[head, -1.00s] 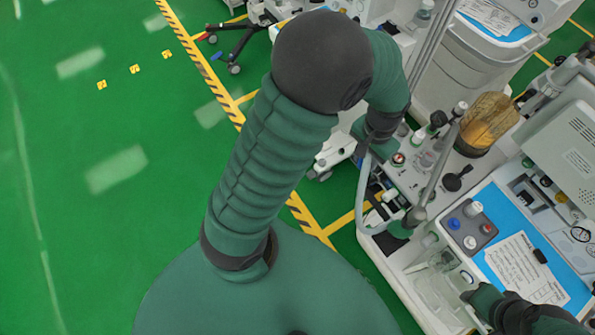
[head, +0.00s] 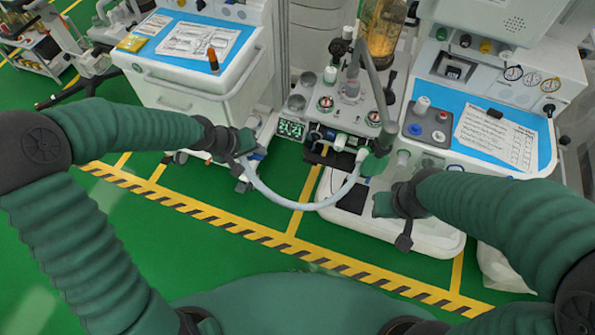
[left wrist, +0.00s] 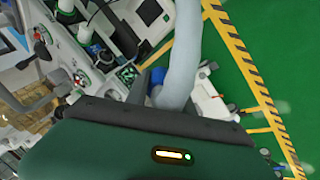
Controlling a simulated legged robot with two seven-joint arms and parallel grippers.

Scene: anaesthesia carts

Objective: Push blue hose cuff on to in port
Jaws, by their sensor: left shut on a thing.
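My left gripper (head: 238,152) is shut on one end of a pale grey hose (head: 300,206), above the floor left of the machine. In the left wrist view the hose (left wrist: 180,62) rises from between the fingers (left wrist: 158,108), with a blue cuff (left wrist: 157,83) beside it, partly hidden by the gripper. The hose sags to the right and ends at a green piece (head: 374,163) on the machine front. White connectors (head: 340,142) show left of that piece; I cannot tell which is the in port. My right gripper (head: 388,208) is before the machine's lower front; its jaw state is unclear.
A white cart with a blue top (head: 185,38) stands at the back left. The machine's blue worktop (head: 475,130) is at the right, with a grey upright pole (head: 374,78) near the hose. Green floor with striped yellow tape (head: 240,232) lies clear in front.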

